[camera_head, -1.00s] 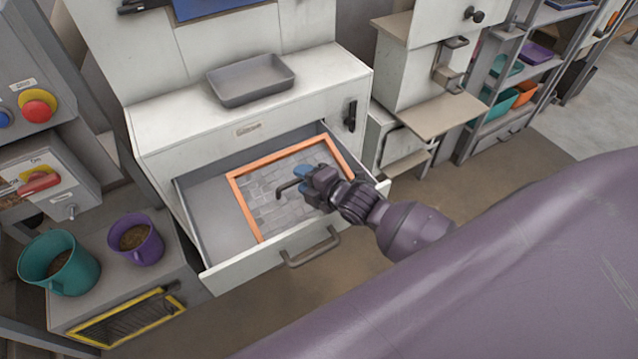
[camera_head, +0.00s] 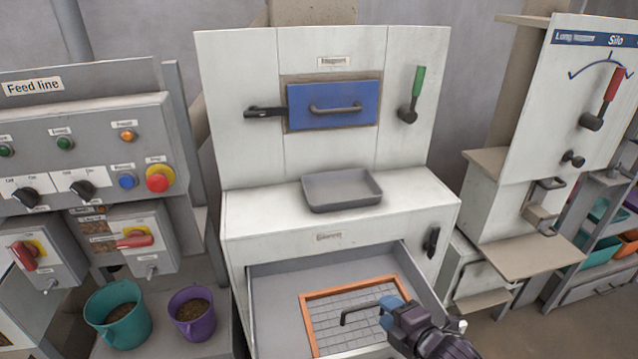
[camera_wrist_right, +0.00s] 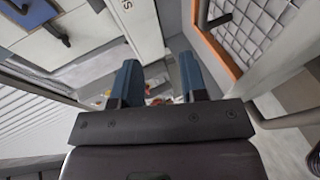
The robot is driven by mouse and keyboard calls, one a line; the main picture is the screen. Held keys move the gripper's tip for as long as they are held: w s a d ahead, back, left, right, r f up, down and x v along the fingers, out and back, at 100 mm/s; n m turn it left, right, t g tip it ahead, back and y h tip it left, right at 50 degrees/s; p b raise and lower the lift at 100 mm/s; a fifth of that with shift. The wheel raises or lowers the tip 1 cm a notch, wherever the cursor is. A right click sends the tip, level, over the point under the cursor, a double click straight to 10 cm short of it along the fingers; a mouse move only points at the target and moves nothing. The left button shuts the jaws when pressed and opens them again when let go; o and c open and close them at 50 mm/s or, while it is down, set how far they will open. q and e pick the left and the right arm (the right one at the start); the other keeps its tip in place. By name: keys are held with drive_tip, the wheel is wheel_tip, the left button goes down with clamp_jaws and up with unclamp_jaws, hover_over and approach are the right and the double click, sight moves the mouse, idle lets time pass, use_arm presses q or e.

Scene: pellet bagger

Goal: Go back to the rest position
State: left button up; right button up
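My right gripper (camera_head: 388,308) reaches in from the bottom right of the head view, over the right part of the open drawer (camera_head: 275,310). In the right wrist view its two blue fingers (camera_wrist_right: 160,80) stand apart with nothing held between them. An orange-framed mesh screen (camera_head: 308,325) lies in the drawer and also shows at the top right of the wrist view (camera_wrist_right: 222,52). A dark bent handle (camera_head: 358,312) on the screen shows just left of the gripper; contact cannot be told. My left gripper is in no current view.
A grey tray (camera_head: 341,190) sits on the white cabinet top above the drawer. Teal (camera_head: 118,318) and purple (camera_head: 193,318) pellet-filled pots stand at the left, below the feed line panel (camera_head: 80,125). The silo unit (camera_head: 560,130) with its shelf stands at the right.

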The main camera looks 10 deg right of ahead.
drive_tip(key=s+d+r+m+g+h, duration=0.1)
drive_tip(key=s+d+m+g+h, duration=0.3)
drive_tip(key=s+m, duration=0.7)
drive_tip(key=s+r+m+g+h, duration=0.1)
drive_tip(key=s+m+g, duration=0.5)
drive_tip(key=s+m, duration=0.5)
drive_tip(key=w+f+n+t, duration=0.2)
drive_tip(key=w+f+t, duration=0.4)
drive_tip(key=f+t, duration=0.2)
wheel_tip(320, 180, down, 2)
drive_tip(key=shift+w+f, duration=0.1)
drive_tip(key=shift+w, duration=0.1)
